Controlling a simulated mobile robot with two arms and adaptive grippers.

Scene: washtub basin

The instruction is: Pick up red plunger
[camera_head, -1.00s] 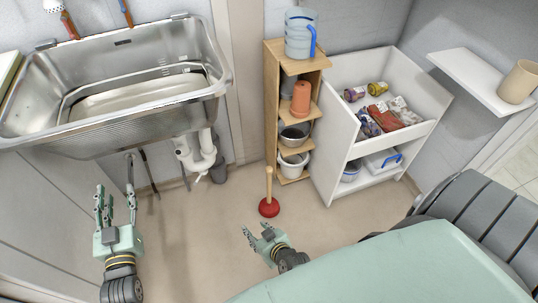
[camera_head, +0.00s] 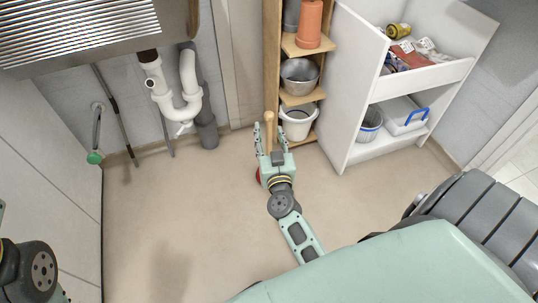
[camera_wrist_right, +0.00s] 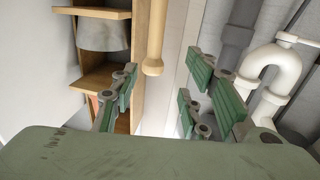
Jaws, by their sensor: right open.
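The red plunger stands on the floor in the head view, its pale wooden handle (camera_head: 269,120) upright and part of its red cup (camera_head: 258,174) showing beside my right gripper. My right gripper (camera_head: 271,136) is open, with its fingers on either side of the handle in that view. In the right wrist view, the handle (camera_wrist_right: 156,35) comes down from the top and ends in the gap between the open fingers (camera_wrist_right: 162,88); I see no finger closed on it. The gripper hides most of the cup. My left gripper is out of view.
A wooden shelf (camera_head: 272,60) with pots and a white bucket (camera_head: 297,121) stands just behind the plunger. A white cabinet (camera_head: 345,85) is to the right. Sink pipes (camera_head: 187,85) hang at the left. The floor (camera_head: 185,225) between is clear.

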